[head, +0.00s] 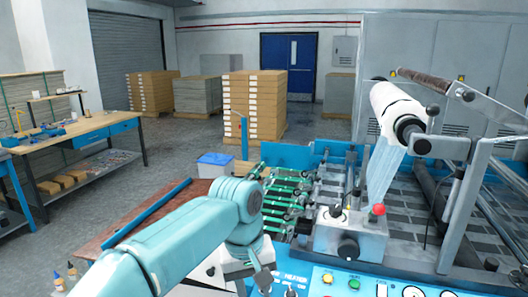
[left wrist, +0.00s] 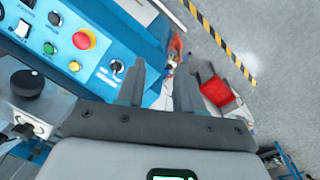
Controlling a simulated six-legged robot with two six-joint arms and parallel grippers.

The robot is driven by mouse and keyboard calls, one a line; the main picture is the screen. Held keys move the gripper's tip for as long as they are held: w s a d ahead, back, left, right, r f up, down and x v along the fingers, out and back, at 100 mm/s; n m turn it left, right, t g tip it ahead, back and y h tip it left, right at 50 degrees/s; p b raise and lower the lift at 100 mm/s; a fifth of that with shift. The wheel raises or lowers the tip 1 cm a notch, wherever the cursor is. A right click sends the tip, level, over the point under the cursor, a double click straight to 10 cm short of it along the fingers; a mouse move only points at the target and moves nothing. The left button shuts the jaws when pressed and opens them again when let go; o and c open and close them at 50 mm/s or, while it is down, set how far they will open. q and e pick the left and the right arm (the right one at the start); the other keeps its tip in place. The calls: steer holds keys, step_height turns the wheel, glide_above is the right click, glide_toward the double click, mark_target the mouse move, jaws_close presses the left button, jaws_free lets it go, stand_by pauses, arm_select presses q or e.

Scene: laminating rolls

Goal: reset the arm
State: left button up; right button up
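My left arm (head: 160,245) comes in from the lower left of the head view, rises to a bent joint and turns down over the front of the laminating machine. My left gripper (left wrist: 158,78) shows in the left wrist view with its two dark fingers apart and nothing between them. It is above the edge of the blue control panel (left wrist: 112,50), with floor beyond. In the head view the gripper end (head: 262,278) is small and partly cut off near the bottom edge. My right arm and gripper are not in view.
A white laminating roll (head: 393,108) sits on the machine at right. A grey control box (head: 345,238) with a red knob stands close right of my arm. A red emergency button (left wrist: 82,40) is on the panel. A workbench (head: 85,135) stands left; stacked boxes (head: 255,105) stand behind.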

arm_select(q)
steer(key=s+a+f+m+h, duration=0.1)
steer(key=s+a+f, duration=0.15)
steer(key=f, duration=1.25)
steer(key=s+a+f+h, duration=0.1)
steer(key=s+a+f, duration=0.15)
steer(key=f, duration=1.25)
steer(key=s+a+f, duration=0.2)
steer(key=s+f, duration=0.3)
steer(key=s, duration=0.3)
steer(key=s+a+f, duration=0.3)
steer(key=s+f, duration=0.1)
steer(key=s, duration=0.4)
steer(key=shift+s+f+n+h, duration=0.3)
steer(key=shift+f, duration=0.05)
